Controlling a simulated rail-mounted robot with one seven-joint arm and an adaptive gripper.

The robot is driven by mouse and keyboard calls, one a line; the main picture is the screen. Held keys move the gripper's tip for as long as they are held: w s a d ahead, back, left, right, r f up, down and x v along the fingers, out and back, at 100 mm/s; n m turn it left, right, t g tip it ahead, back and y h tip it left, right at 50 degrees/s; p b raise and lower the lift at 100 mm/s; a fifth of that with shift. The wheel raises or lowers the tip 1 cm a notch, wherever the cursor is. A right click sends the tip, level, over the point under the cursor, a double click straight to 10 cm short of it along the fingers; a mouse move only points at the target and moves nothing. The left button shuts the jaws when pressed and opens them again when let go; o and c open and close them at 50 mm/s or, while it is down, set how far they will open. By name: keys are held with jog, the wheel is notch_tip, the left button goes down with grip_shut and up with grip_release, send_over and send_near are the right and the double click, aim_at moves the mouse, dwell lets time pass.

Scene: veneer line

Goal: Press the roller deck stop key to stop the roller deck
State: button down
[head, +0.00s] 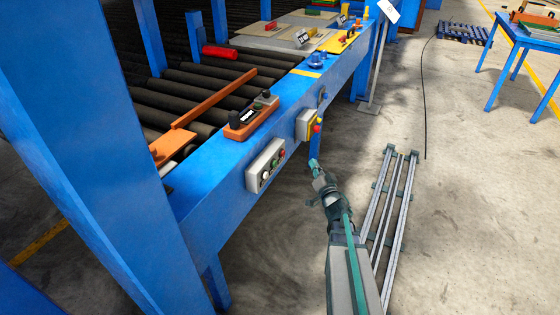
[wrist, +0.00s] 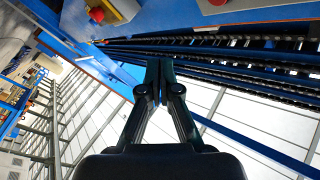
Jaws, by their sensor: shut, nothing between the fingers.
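A grey control box (head: 265,165) with a row of small round buttons sits on the side of the blue roller deck frame. A red button (head: 282,153) is at its right end. A second box (head: 305,124), grey and yellow with a red button (head: 317,128), is farther along the same side. I cannot read any label that tells the stop key. My gripper (head: 314,163) is shut and empty, apart from both boxes, to the right of the first in the head view. In the wrist view its closed fingertips (wrist: 160,64) are below a box with a red button (wrist: 97,14).
Dark rollers (head: 195,90) lie behind the blue frame rail (head: 215,160). Metal rails (head: 390,215) lie on the floor to the right of my arm. A blue table (head: 525,40) stands at the far right.

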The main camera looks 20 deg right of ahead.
aim_at(283, 153)
jog(key=shift+w+a+r+m, duration=0.1)
jog(key=shift+w+r+m, duration=0.1)
jog(key=shift+m, duration=0.1)
jog(key=w+a+b, duration=0.3)
jog(key=w+a, duration=0.3)
jog(key=shift+w+b, duration=0.2)
jog(key=shift+b, duration=0.1)
dwell(0.5)
jog(key=shift+w, duration=0.1)
dwell(1.3)
jog(key=shift+w+a, duration=0.2)
jog(key=shift+a, duration=0.05)
jog(key=shift+w+a, duration=0.25)
jog(key=shift+w, duration=0.05)
dwell(0.8)
jog(key=shift+s+d, duration=0.1)
jog(key=shift+s, duration=0.05)
dwell(0.3)
jog(key=shift+s+d+p, duration=0.4)
jog(key=shift+s+d, duration=0.05)
